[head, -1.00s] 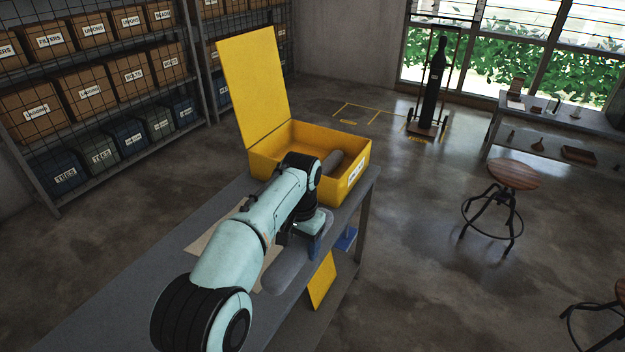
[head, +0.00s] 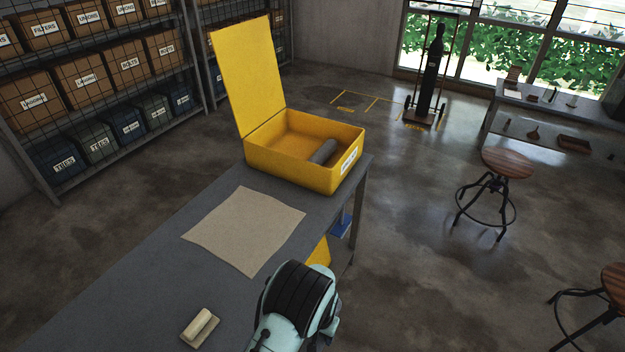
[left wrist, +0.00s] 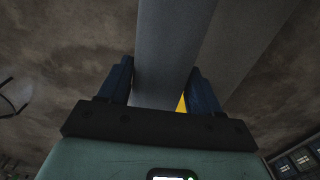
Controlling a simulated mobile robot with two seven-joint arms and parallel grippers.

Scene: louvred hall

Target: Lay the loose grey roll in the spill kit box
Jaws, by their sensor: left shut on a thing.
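The yellow spill kit box (head: 290,178) stands at the far end of the grey table in the head view, its lid up at the left. One dark grey roll (head: 324,151) lies inside, toward the right. In the left wrist view my left gripper (left wrist: 163,82) is shut on another grey roll (left wrist: 172,45), with a blue finger on each side of it. The head view shows only part of my left arm at the bottom centre; the gripper and its roll are hidden or out of frame there. My right gripper is not in view.
A beige sheet (head: 245,228) lies flat on the grey table (head: 135,285), in front of the box. A small pale block-like item (head: 200,327) lies near the table's front. Wooden stools (head: 507,163) stand on the floor at the right. The table's left side is bare.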

